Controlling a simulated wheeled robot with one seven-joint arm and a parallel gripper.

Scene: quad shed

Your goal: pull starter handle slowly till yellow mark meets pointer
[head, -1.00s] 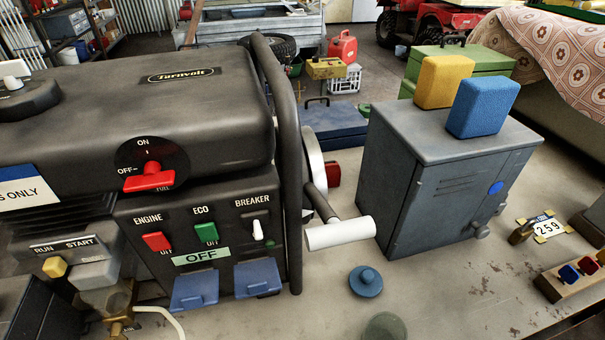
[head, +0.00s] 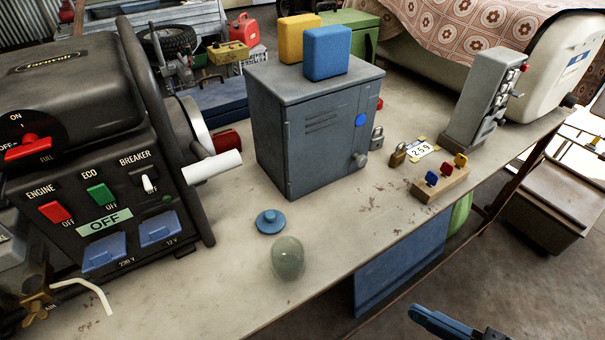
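The generator (head: 80,130) stands at the left of the bench, with a dark tank and frame tube. A white cylindrical handle (head: 212,167) sticks out from its right side, next to a pale round disc (head: 195,125) partly hidden by the frame. I cannot tell a yellow mark or a pointer on it. The front panel's sign reads OFF, and the red fuel knob (head: 28,147) is on the left. A blue and black part at the bottom edge appears to be my gripper (head: 455,326). It is largely cut off, over the floor and far from the handle.
A grey metal cabinet (head: 310,130) with yellow and blue blocks on top stands right of the handle. A blue knobbed lid (head: 269,222) and a clear dome (head: 288,257) lie in front. Padlocks, a 259 tag (head: 420,149) and a grey switch box (head: 485,100) are farther right.

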